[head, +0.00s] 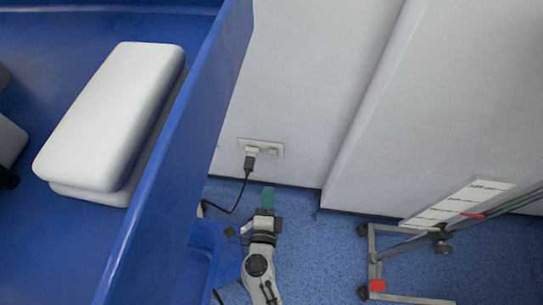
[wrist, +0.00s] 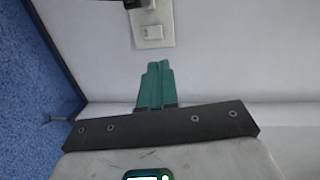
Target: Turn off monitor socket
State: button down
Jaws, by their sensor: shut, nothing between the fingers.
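The wall socket (head: 261,148) is a pale plate low on the white wall in the head view, with a dark plug (head: 249,162) and cable in its left part. A small switch sits on its right part. In the wrist view the socket plate (wrist: 153,28) is at the top, with the white switch (wrist: 152,33) facing me and part of the dark plug at the upper left edge. My gripper (head: 267,192) has green fingers, shut and empty, pointing at the wall below the socket. In the wrist view the fingertips (wrist: 158,66) show just below the plate, apart from the switch in the picture.
A blue table side (head: 180,150) with a white cushion (head: 115,110) stands at the left. A wheeled metal stand (head: 375,265) is at the lower right. A wall corner juts out right of the socket. Blue floor (head: 315,250) is clear between my arm and the stand.

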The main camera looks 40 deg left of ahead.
jog(key=shift+s+a+f+m+h, duration=0.25)
jog(key=shift+s+f+m+h, duration=0.35)
jog(key=shift+s, duration=0.1)
jog(key=shift+w+a, duration=0.1)
jog(key=b, duration=0.6)
send_near(272, 152)
jog(key=x, duration=0.2)
jog(key=f+x, duration=0.1)
jog(key=x, duration=0.2)
jog(key=shift+w+a+r, duration=0.3)
jog(key=shift+w, duration=0.35)
